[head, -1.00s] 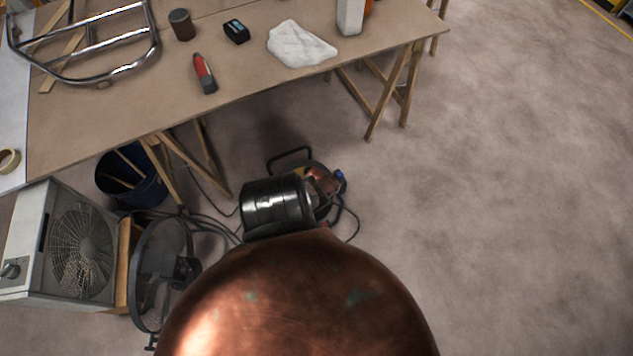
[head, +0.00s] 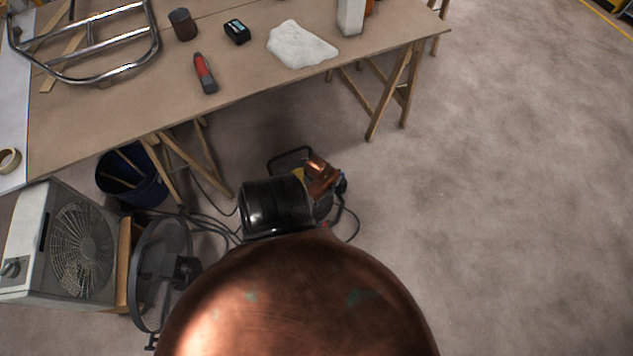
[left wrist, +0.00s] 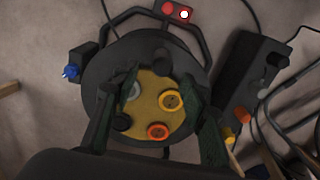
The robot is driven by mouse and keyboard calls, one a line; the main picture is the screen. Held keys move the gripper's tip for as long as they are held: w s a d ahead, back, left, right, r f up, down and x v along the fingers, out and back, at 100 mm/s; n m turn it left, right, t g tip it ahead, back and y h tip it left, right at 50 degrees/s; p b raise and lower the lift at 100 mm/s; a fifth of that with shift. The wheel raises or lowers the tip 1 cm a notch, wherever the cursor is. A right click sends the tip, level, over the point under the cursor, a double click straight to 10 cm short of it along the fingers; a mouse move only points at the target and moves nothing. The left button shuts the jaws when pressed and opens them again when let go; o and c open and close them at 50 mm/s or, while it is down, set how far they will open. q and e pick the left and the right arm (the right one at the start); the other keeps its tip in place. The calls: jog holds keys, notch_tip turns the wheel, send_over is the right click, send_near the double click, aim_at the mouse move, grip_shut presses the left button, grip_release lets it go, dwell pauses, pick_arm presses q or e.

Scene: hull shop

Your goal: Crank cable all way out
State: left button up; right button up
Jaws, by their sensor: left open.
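The cable reel (left wrist: 150,50) fills the middle of the left wrist view: a dark round drum with a yellow face (left wrist: 152,108) bearing several round sockets. A small blue knob-like part (left wrist: 70,72) sticks out at its left side; I cannot tell if it is the crank. In the head view the reel's black frame (head: 290,152) shows on the floor, mostly hidden by my arm. My left gripper (left wrist: 160,85) is open, its two fingers apart in front of the yellow face; I cannot tell if they touch it. My right gripper is not in view.
Dark cable (head: 352,228) lies on the floor by the reel. A dark power strip (left wrist: 250,80) lies beside it. The workbench (head: 130,115) stands behind, with a blue bucket (head: 150,190), a box fan (head: 45,245) and a round fan at left. The floor at right is clear.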

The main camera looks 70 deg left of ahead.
pick_arm(q)
jog(key=shift+r, duration=1.5)
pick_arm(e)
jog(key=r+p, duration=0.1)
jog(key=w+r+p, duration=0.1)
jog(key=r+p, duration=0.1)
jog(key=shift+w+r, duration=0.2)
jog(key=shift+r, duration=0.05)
pick_arm(q)
jog(key=s+d+f+m, duration=0.7)
jog(key=s+d+m, duration=0.3)
jog(key=d+m, duration=0.1)
jog(key=s+d+f+m+p, duration=0.1)
jog(key=s+d+f+m, duration=0.7)
jog(key=s+d+m, duration=0.3)
jog(key=d, duration=0.3)
jog(key=shift+s+d+f, duration=0.15)
jog(key=shift+f, duration=0.1)
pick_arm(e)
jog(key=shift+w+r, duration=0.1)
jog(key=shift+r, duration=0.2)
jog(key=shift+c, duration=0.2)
